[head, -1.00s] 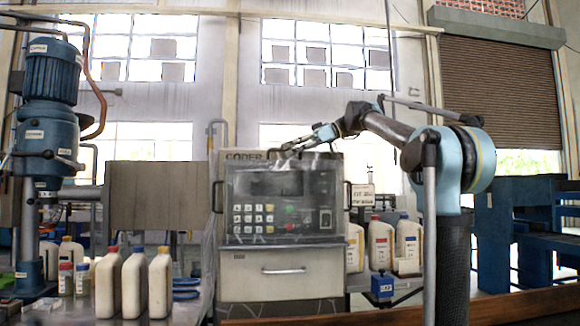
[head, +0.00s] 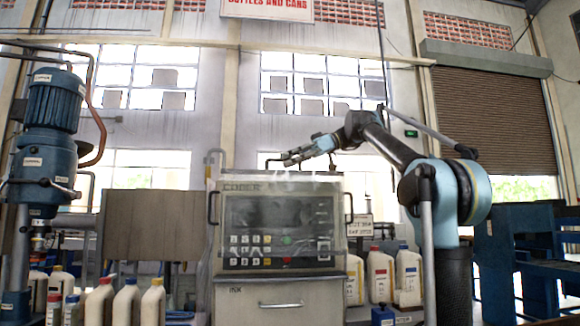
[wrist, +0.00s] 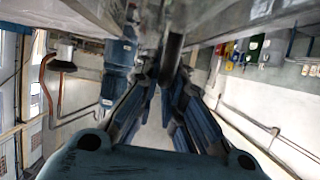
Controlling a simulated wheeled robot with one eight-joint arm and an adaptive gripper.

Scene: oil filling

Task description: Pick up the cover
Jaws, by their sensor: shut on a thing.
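The cover (head: 292,184) is a clear, glossy panel at the top front of the grey coder machine (head: 232,290); its outline is faint and I cannot tell its full extent. A dark bar-like handle (head: 268,163) shows at the machine's top. My gripper (head: 287,158) is at this upper edge, reaching in from the right. In the wrist view my gripper (wrist: 170,72) is shut, with its fingers close together around a dark rounded piece (wrist: 173,48), which looks like the cover's handle. The exact contact is hard to see.
White bottles (head: 126,305) stand at lower left beside a blue motor-driven machine (head: 50,150). More bottles (head: 380,277) stand right of the coder. A blue rack (head: 510,250) is at far right. Open air lies above the coder.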

